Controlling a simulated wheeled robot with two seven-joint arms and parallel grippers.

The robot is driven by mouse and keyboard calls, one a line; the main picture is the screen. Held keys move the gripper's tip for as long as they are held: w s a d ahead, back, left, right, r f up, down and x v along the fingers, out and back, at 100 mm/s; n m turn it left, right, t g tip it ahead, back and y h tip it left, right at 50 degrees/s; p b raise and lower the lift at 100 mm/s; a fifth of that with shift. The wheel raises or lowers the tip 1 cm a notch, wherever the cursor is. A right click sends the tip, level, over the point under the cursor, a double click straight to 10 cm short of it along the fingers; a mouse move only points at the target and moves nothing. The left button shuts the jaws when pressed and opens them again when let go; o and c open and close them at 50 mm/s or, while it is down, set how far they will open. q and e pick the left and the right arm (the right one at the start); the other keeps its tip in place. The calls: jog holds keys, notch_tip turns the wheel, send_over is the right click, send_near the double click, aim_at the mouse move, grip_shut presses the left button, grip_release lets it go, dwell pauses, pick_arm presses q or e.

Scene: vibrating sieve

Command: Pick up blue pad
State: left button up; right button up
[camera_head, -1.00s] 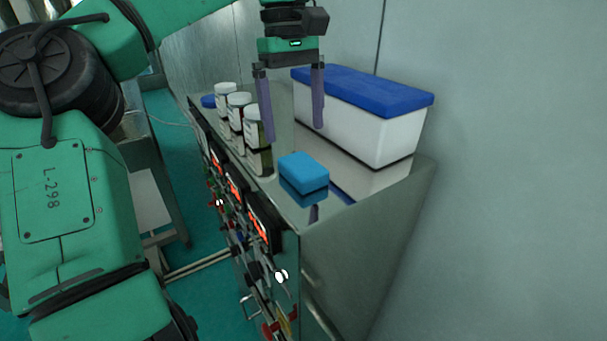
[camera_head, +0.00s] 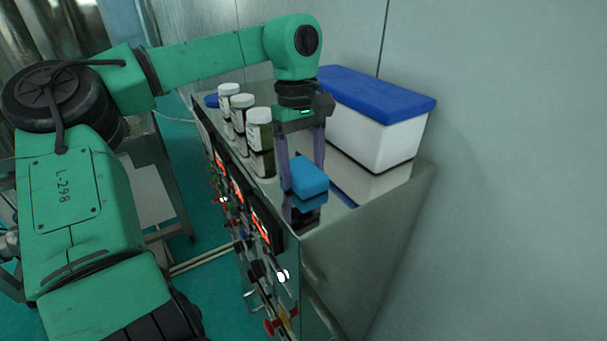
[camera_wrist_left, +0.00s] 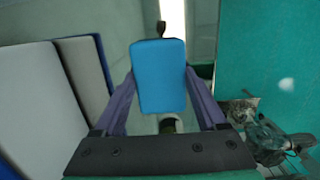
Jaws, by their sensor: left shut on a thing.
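The blue pad (camera_head: 308,177) is a small bright blue block at the near end of the shiny cabinet top. My left gripper (camera_head: 303,175) comes down over it from above and is shut on it, one finger on each side. In the left wrist view the pad (camera_wrist_left: 158,77) sits between the purple fingers of the gripper (camera_wrist_left: 160,95). In the head view the pad's reflection shows just below it, so it is at or close to the surface. My right gripper is not in view.
A white box with a blue lid (camera_head: 375,135) stands behind the pad against the wall. Several white-capped jars (camera_head: 260,142) stand in a row to the left. The cabinet top (camera_head: 345,215) is bare at its near right. Knobs and red displays (camera_head: 238,190) line its front.

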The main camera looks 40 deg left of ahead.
aim_at(302, 169)
pick_arm(q)
notch_tip(302, 169, up, 10)
jog(key=b, duration=0.1)
jog(key=shift+b, duration=0.4)
jog(key=o, duration=0.8)
jog(key=shift+w, duration=0.1)
jog(key=shift+c, duration=0.2)
jog(key=shift+a, duration=0.1)
jog(key=c, duration=0.5)
jog(key=shift+f, duration=0.1)
jog(key=shift+c, duration=0.5)
